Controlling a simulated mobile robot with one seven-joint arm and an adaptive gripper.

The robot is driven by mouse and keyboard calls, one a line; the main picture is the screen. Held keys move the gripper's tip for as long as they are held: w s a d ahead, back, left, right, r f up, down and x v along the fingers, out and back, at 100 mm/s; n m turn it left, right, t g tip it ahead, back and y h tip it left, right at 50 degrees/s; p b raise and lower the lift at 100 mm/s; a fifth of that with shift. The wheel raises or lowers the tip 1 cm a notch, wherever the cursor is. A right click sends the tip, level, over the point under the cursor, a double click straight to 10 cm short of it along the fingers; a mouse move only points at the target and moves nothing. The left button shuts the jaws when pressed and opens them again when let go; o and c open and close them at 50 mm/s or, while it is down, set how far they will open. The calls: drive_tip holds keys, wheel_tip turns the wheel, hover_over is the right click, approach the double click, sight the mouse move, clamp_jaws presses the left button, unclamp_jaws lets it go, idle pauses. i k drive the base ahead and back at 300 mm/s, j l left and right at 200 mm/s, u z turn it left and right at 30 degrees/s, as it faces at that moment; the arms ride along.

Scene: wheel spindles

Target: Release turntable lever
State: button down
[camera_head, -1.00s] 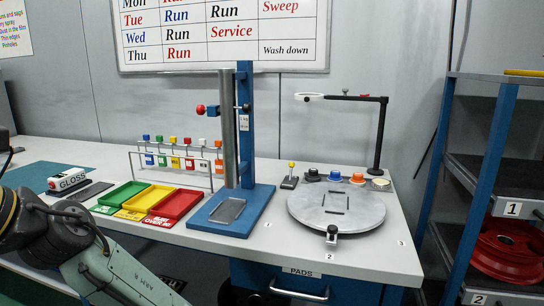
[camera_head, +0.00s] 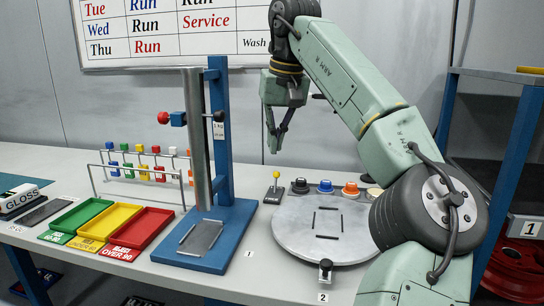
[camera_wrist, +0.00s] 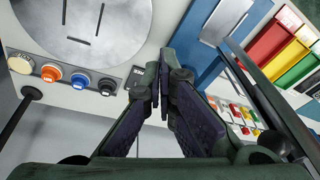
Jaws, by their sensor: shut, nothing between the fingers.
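The turntable (camera_head: 300,225) is a grey round plate with dark slots on the bench; it also shows at the upper left of the wrist view (camera_wrist: 125,35). A lever with a yellow knob (camera_head: 276,176) stands upright on a small dark base behind the turntable's left edge. My gripper (camera_head: 274,147) points down above and behind this lever, apart from it in the head view. In the wrist view, my gripper (camera_wrist: 160,75) is shut and empty, and its fingers hide most of the lever. Part of the dark lever base (camera_wrist: 139,76) shows beside the fingertips.
Black, blue and orange knobs (camera_head: 325,187) line the turntable's back edge. A small clamp (camera_head: 325,272) sits at its front. A blue stand (camera_head: 217,130) with a grey cylinder rises to the left, near colour trays (camera_head: 140,228). A shelf (camera_head: 515,140) stands at the right.

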sight(277, 175)
drive_tip(key=i, duration=1.05)
